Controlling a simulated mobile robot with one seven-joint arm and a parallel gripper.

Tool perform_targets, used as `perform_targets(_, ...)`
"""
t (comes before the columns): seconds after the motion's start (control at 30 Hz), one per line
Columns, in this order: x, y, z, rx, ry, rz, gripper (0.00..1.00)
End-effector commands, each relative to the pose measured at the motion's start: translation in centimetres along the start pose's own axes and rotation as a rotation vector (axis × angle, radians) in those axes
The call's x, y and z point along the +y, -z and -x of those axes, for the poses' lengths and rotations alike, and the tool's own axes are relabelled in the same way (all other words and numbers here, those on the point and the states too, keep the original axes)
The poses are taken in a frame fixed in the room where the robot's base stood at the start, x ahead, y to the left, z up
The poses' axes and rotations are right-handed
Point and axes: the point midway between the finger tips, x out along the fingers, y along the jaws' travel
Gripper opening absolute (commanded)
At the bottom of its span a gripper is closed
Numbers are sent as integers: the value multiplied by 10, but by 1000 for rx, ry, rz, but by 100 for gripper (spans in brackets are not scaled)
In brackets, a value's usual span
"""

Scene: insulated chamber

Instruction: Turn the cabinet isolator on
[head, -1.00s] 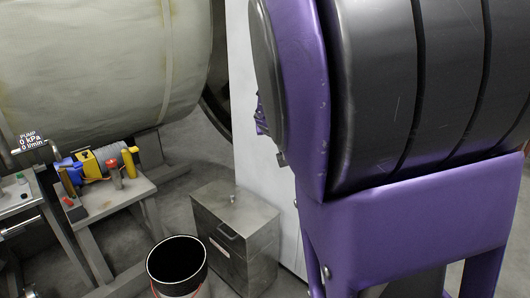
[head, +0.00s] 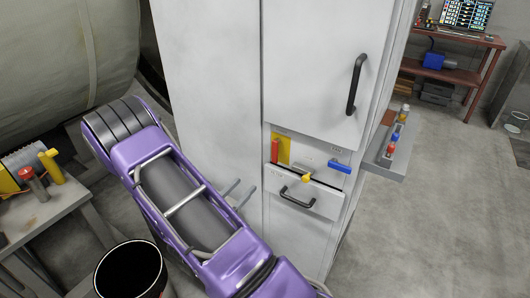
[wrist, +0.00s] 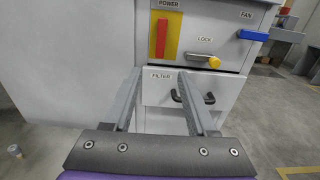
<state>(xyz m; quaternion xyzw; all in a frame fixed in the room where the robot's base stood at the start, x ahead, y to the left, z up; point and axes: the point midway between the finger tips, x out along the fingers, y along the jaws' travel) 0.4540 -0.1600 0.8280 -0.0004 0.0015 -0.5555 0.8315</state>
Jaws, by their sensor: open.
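The isolator is a red handle (head: 275,151) on a yellow plate (head: 285,146) on the front of the pale grey cabinet (head: 215,100). In the wrist view the red handle (wrist: 161,39) stands upright on its yellow plate (wrist: 173,46), under the label POWER. My gripper (head: 246,185) is low and to the left of the panel in the head view. In the wrist view my gripper (wrist: 160,74) has its two fingers spread apart with nothing between them, their tips below the red handle. The handle is apart from the fingers and not hidden.
A yellow-ended lock lever (head: 306,179) and a blue FAN handle (head: 340,167) sit right of the isolator. Below is the FILTER drawer with a black handle (head: 297,197). A side shelf (head: 385,160) juts out right. A black bucket (head: 131,272) and bench (head: 45,210) stand left.

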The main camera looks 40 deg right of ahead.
Motion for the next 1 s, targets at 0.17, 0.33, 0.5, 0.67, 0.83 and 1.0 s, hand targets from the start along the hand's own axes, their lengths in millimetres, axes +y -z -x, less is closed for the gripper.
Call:
perform_targets(0.17,-1,0,-20,-3,3,1,57)
perform_targets(0.33,-1,0,-55,-3,4,-2,57)
perform_targets(0.5,-2,0,-93,-3,5,-2,57)
perform_targets(0.67,-1,0,-127,-3,5,-3,57)
perform_targets(0.83,0,0,-154,-3,2,-4,57)
perform_targets(1.0,0,0,-169,-1,0,-2,57)
